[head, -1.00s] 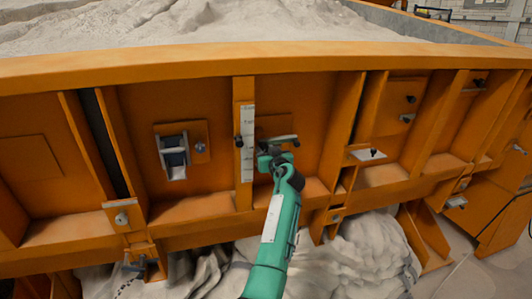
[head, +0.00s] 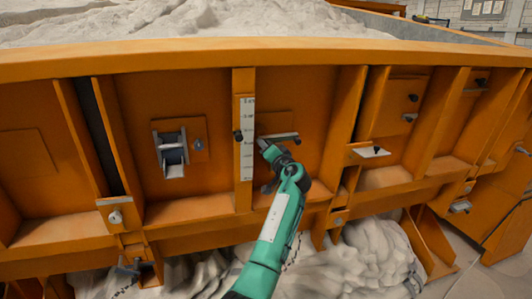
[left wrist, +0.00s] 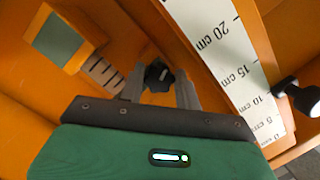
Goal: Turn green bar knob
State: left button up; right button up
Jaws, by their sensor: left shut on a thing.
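My left gripper (head: 264,143) is at the orange panel, just right of the white scale strip (head: 247,137), under a grey bar-like ledge (head: 285,137). In the left wrist view its two grey fingers (left wrist: 159,82) are shut on a black lobed knob (left wrist: 158,73). In that view a flat green patch (left wrist: 58,40) with an orange border lies to the upper left, beside a slotted grey strip (left wrist: 101,72). I cannot tell how the green patch connects to the knob. In the head view the gripper and arm hide the knob. My right gripper is not in view.
A grey roller bracket (head: 171,153) is on the panel to the left. Orange vertical ribs (head: 345,125) flank the gripper's bay.

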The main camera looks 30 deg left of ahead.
pick_arm(q)
jog(key=m+t+p, duration=0.1)
jog(key=m, duration=0.5)
jog(key=m+t+p, duration=0.1)
jog(key=m+p, duration=0.1)
jog(key=m, duration=0.5)
jog(key=m+t+y+p, duration=0.1)
jog(key=m, duration=0.5)
jog(key=shift+r+t+p, duration=0.25)
jog(key=shift+t+p, duration=0.05)
jog(key=shift+p, duration=0.05)
jog(key=shift+f+m+t+p, duration=0.15)
jog(key=shift+m+t+p, duration=0.25)
jog(key=shift+m+p, duration=0.95)
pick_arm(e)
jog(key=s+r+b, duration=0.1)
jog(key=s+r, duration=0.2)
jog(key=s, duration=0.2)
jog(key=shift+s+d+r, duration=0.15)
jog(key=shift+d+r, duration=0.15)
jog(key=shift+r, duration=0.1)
pick_arm(q)
jog(key=shift+m, duration=0.65)
jog(key=shift+h, duration=0.3)
jog(key=o, duration=0.9)
jog(key=shift+f, duration=0.1)
